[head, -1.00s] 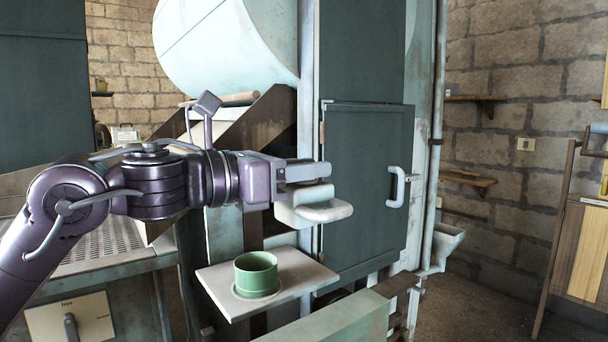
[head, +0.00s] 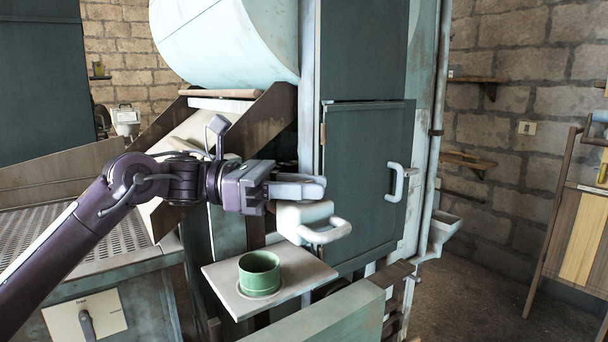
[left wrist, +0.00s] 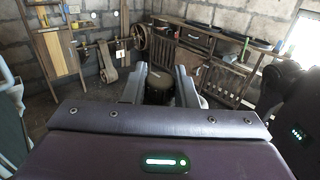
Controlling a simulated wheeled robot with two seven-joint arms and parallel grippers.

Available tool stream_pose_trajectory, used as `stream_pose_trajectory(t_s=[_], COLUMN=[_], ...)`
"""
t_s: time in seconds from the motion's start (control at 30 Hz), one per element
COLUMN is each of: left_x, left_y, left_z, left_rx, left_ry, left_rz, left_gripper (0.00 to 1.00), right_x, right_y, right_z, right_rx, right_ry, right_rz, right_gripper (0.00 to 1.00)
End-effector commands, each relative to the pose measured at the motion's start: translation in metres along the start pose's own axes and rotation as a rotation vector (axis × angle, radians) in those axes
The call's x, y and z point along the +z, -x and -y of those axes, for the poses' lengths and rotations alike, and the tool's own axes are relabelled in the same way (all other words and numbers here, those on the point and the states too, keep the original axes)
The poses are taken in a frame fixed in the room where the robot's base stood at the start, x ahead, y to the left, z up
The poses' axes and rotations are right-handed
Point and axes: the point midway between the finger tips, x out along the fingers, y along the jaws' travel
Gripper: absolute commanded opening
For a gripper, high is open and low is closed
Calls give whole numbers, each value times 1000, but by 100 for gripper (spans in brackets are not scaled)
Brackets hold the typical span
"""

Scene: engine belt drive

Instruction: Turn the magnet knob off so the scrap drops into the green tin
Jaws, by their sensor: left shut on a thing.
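The green tin (head: 260,273) stands upright and open on a pale square plate (head: 318,268) at middle height. My left gripper (head: 300,187) is shut above and slightly right of the tin. A white block with a looped handle (head: 330,232) hangs just under its fingers, apart from the tin; it looks like the magnet. A dark round thing (left wrist: 158,88) shows between the fingers in the left wrist view, too unclear to name. I cannot make out scrap. A grey lever knob (head: 87,325) sits on a cream plate at lower left; I cannot tell whether it is the magnet's. My right gripper is not in view.
A dark green cabinet door (head: 365,180) with a white handle (head: 400,183) stands behind the gripper. A pale green beam (head: 325,315) runs in front of the tin's plate. A perforated table (head: 90,240) is at left. Open floor (head: 480,290) lies at right.

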Motion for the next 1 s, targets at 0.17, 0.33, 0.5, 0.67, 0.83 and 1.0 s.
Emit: stream_pose_trajectory(t_s=[0.17, 0.33, 0.5, 0.67, 0.83, 1.0], left_x=[-1, -2, -2, -2, -1, -1], left_y=[-1, -1, -1, -1, -1, 2], left_z=[0, 0, 0, 0, 0, 0], left_rx=[-23, -26, -25, -25, -24, -22], left_ry=[3, 3, 4, 3, 2, 1], left_rz=[-3, -3, -3, -3, -2, -2], left_gripper=[3, 3, 3, 43, 46, 46], right_x=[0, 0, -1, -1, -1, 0], right_y=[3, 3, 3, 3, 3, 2], right_z=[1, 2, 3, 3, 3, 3], right_rx=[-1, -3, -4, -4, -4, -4], right_ry=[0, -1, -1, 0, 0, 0], right_rz=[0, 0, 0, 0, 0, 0], right_gripper=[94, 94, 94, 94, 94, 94])
